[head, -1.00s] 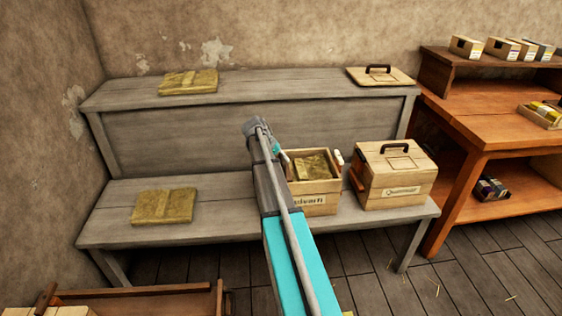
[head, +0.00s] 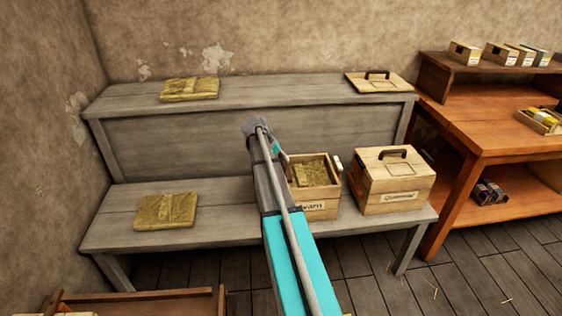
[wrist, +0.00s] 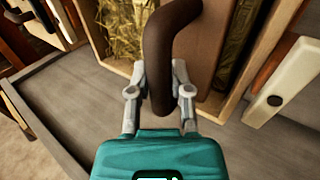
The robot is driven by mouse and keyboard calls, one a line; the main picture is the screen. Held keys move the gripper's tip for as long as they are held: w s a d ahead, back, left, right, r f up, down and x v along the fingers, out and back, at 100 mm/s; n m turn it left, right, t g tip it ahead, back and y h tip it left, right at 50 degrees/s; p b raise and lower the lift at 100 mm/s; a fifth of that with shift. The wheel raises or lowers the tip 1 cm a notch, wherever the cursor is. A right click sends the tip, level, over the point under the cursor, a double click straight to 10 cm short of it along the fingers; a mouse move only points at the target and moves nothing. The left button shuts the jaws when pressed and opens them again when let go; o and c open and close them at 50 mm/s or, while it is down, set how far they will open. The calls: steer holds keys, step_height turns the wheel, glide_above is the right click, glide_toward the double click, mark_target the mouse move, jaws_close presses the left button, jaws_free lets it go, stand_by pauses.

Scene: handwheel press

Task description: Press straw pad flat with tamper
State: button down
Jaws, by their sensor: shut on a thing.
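My gripper (wrist: 160,88) is shut on a dark brown curved handle, which I take to be the tamper's (wrist: 172,35). The handle stands over an open wooden box; its base is not clear. Straw (wrist: 122,22) shows inside the box, left of the handle, and darker straw lies behind a board at the right. In the head view a straw pad (head: 313,173) shows in the open labelled box (head: 318,209) on the lower bench, and my arm hides the gripper and part of the box. I cannot tell whether the tamper touches the straw.
A closed lidded box (head: 392,195) stands right of the open one. A loose handled lid (head: 365,86) lies on the upper shelf. Other straw pads lie on the lower bench (head: 165,212) and the upper shelf (head: 190,90). An orange-brown table (head: 500,135) stands at the right.

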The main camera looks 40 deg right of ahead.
steer(key=shift+r+p, duration=2.9)
steer(key=shift+r, duration=0.35)
steer(key=shift+f, duration=0.1)
